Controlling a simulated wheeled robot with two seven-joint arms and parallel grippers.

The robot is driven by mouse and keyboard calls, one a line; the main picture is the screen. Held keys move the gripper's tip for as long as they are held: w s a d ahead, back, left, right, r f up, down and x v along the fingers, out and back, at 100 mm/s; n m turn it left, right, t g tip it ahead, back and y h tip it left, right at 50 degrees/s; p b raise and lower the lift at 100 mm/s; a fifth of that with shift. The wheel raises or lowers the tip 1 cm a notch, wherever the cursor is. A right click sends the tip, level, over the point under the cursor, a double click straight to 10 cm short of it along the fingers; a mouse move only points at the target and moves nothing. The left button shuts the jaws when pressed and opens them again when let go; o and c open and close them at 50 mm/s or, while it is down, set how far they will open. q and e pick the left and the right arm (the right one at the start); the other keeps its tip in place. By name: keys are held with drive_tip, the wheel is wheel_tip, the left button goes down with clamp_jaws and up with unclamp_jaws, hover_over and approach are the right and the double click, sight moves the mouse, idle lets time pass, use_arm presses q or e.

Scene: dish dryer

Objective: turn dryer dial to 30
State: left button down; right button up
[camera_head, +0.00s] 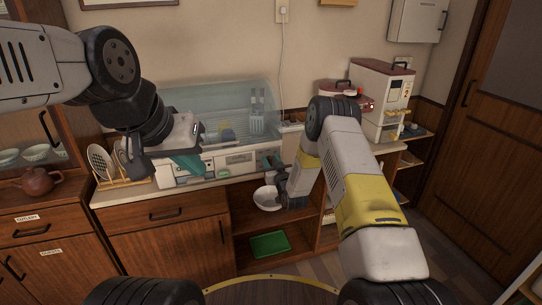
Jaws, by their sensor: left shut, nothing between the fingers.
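The dish dryer (238,160) stands on the counter with a clear curved lid (215,95) and a white front panel. Utensils and a blue item show inside it.
A plate rack (104,165) with plates stands left of the dryer. A brown teapot (38,181) is further left. A white bowl (267,198) and a green tray (270,244) are on the shelves below. A white machine (382,100) with a red top stands right.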

drive_tip(key=shift+c, duration=0.2)
clamp_jaws()
drive_tip(key=shift+w+d+m, duration=0.1)
drive_tip(key=shift+m, duration=0.3)
drive_tip(key=shift+w+d+f+m, duration=0.15)
drive_tip(key=shift+f+m, duration=0.4)
drive_tip(key=shift+m, duration=3.8)
drive_tip(key=shift+s+d+f+m, duration=0.1)
drive_tip(key=shift+d+f+m, duration=0.35)
drive_tip(key=shift+m, duration=3.85)
drive_tip(key=shift+w+f+m, duration=0.1)
drive_tip(key=shift+f+m, duration=0.6)
drive_tip(key=shift+m, duration=3.65)
